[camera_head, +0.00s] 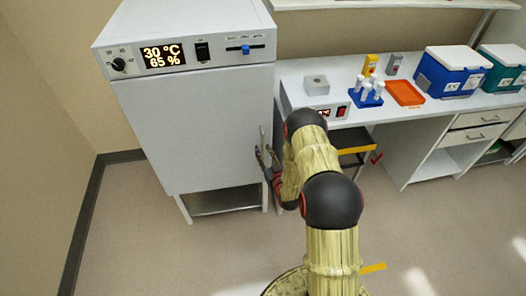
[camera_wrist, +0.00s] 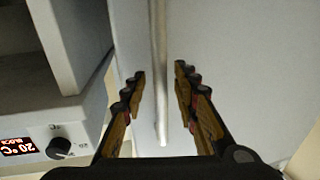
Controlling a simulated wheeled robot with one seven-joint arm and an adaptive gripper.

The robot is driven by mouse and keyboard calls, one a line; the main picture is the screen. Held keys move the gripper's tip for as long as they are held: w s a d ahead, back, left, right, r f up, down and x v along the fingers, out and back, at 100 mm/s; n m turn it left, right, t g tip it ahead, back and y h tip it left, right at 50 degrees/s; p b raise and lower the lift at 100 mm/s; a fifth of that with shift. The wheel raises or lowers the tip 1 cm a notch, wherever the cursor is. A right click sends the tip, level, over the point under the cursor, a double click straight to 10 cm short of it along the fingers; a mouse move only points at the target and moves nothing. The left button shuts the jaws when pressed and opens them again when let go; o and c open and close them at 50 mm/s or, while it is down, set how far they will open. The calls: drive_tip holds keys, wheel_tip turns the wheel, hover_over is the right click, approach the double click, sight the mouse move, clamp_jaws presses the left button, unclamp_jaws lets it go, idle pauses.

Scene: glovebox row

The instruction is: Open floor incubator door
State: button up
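The floor incubator (camera_head: 195,125) stands at the left in the head view, with a grey door, and a panel on top reading 30 °C and 65 %. Its door looks closed. A vertical bar handle (camera_head: 263,140) is at the door's right edge. My gripper (camera_head: 266,156) is at this handle, its fingers pointing at the door. In the wrist view the handle (camera_wrist: 158,70) runs down between the two open fingers of my gripper (camera_wrist: 160,85). There is visible room on both sides of the bar, so the fingers do not appear to grip it. My arm hides part of the area right of the door.
A bench (camera_head: 440,118) to the right holds a heater block (camera_head: 318,100), a blue tube rack (camera_head: 366,97), an orange tray (camera_head: 404,93) and a blue cooler (camera_head: 450,72). Floor (camera_head: 140,230) before the incubator is clear.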

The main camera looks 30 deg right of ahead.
drive_tip(key=shift+w, duration=0.5)
drive_tip(key=shift+c, duration=0.2)
drive_tip(key=c, duration=0.7)
clamp_jaws()
